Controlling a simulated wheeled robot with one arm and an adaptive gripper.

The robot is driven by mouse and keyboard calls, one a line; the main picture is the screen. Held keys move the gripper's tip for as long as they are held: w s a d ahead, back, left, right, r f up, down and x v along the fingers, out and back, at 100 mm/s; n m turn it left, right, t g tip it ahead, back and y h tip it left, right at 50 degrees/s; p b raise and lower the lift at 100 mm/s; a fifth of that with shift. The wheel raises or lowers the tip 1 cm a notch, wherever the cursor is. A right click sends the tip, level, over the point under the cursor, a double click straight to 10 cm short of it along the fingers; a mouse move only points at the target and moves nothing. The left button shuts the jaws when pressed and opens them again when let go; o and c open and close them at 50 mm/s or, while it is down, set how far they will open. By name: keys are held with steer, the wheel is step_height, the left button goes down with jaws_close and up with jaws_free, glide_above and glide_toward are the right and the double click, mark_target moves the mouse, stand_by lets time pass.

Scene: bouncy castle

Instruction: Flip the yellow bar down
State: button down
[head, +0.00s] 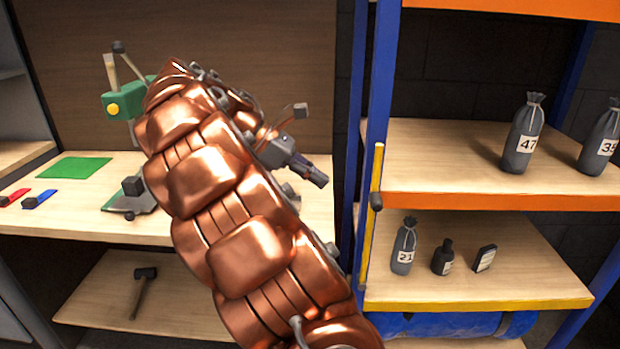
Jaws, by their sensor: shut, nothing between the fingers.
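The yellow bar (378,168) stands nearly upright along the front left blue post of the shelf rack. A dark knob (376,201) sits partway along it. My gripper (322,181) is shut and empty, its dark fingers pointing right and slightly down. It is to the left of the bar, at about the height of the knob, with a visible gap between them. My copper arm hides part of the gripper's base.
The rack's upper shelf (430,165) holds numbered grey sacks (523,135). The lower shelf (430,285) holds a sack, a dark bottle and a small box. A workbench (75,215) with a green tool (122,101) stands left. A blue post (382,75) borders the rack.

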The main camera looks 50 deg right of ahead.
steer(key=s+r+x, duration=0.1)
steer(key=x, duration=0.9)
steer(key=shift+d+r, duration=0.3)
steer(key=shift+d, duration=0.1)
steer(key=shift+d+r+p, duration=0.1)
steer(key=shift+p, duration=0.2)
